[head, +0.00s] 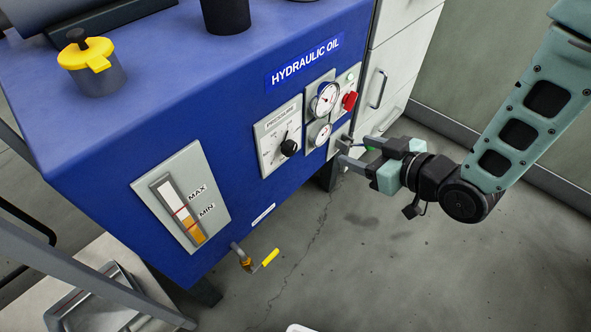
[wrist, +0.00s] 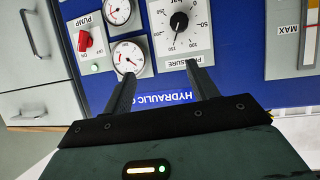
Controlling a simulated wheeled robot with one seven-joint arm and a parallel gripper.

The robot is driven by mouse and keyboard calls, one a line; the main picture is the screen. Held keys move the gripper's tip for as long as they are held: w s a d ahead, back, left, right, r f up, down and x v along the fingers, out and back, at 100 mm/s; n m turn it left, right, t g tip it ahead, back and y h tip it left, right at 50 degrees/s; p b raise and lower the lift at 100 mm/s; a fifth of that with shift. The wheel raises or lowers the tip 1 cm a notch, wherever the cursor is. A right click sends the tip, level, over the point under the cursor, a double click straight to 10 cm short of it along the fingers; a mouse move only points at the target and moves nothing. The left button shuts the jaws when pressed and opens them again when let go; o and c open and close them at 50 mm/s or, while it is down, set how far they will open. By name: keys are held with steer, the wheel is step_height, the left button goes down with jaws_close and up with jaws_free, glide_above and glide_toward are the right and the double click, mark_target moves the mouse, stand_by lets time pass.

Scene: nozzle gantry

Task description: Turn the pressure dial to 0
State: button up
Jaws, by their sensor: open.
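The pressure dial is a black round knob (head: 289,147) on a pale plate marked PRESSURE (head: 268,130), on the blue hydraulic oil unit. In the wrist view the knob (wrist: 179,21) shows upside down with a ring of numbers. Its pointer line points down there, toward the PRESSURE label; I cannot tell the exact number. My gripper (head: 354,148) is open and empty, to the right of the dial plate in the head view. In the wrist view its spread fingers (wrist: 160,72) show below the dial, apart from the knob.
Two round gauges (head: 325,98) and a red pump switch (head: 349,101) sit right of the dial. A level gauge (head: 181,200) is on the left, and a yellow-handled valve (head: 264,260) sticks out below. Grey drawers (head: 393,75) stand behind. Floor in front is clear.

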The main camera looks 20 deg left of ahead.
step_height(320, 180, down, 10)
steer(key=s+r+y+b, duration=0.1)
steer(key=s+y+b, duration=0.2)
steer(key=y+b, duration=0.2)
steer(key=n+b, duration=0.1)
steer(key=b, duration=0.2)
glide_toward(293, 150)
steer(key=x, duration=0.9)
steer(key=shift+a, duration=0.15)
steer(key=c, duration=1)
